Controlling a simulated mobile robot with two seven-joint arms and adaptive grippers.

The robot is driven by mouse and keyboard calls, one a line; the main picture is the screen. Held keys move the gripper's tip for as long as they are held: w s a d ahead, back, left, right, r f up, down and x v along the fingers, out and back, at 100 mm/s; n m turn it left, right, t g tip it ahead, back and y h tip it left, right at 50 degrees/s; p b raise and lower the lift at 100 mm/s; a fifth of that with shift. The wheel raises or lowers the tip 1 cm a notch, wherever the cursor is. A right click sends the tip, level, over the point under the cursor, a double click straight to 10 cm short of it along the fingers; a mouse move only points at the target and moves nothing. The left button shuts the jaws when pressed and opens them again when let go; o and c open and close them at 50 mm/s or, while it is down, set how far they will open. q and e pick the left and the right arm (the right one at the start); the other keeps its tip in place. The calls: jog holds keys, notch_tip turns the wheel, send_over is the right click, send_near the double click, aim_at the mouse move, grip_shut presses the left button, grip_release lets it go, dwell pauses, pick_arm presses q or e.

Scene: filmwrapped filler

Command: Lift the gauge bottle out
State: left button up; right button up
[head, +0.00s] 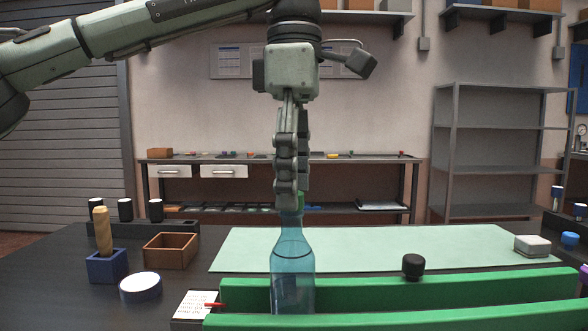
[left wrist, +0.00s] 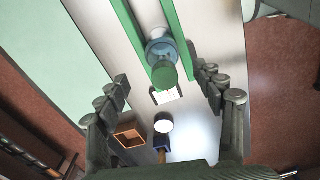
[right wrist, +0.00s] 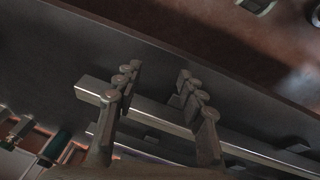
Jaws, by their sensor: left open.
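The gauge bottle (head: 293,280) is translucent blue with a dark ring line and a green cap. It stands upright between the green rails (head: 400,292) at their left part, and its lower end is partly hidden by the front rail. My left gripper (head: 288,195) points straight down, its fingertips at the height of the cap. In the left wrist view the cap (left wrist: 164,75) lies between the open, well-separated fingers, with no clear contact. My right gripper (right wrist: 158,75) shows only in the right wrist view, open and empty.
A black knob (head: 413,266) stands by the rear rail. A card with a red pen (head: 196,304), a white round lid (head: 141,287), a wooden box (head: 170,250) and a blue holder (head: 107,265) sit left. A pale green mat (head: 380,245) lies behind. Grey metal bars (right wrist: 160,116) lie below my right gripper.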

aim_at(294, 228)
pick_arm(q)
notch_tip(294, 228, down, 5)
jog(key=shift+s+f, duration=0.1)
jog(key=shift+f, duration=0.65)
pick_arm(e)
jog(key=shift+s+d+r, duration=0.1)
jog(key=shift+s+r, duration=0.35)
jog(key=shift+r, duration=0.3)
pick_arm(q)
jog(key=shift+c, duration=0.6)
jog(key=c, duration=0.9)
pick_arm(e)
jog(key=shift+w+r, duration=0.1)
jog(key=shift+w, duration=0.2)
pick_arm(q)
jog(key=o, duration=0.4)
jog(key=shift+c, duration=1.2)
pick_arm(e)
jog(key=shift+w, duration=0.1)
pick_arm(q)
jog(key=c, duration=0.7)
jog(key=shift+o, duration=0.2)
pick_arm(e)
jog(key=shift+s+a, duration=0.2)
pick_arm(q)
jog(key=shift+r, duration=0.15)
pick_arm(e)
jog(key=shift+r, duration=0.1)
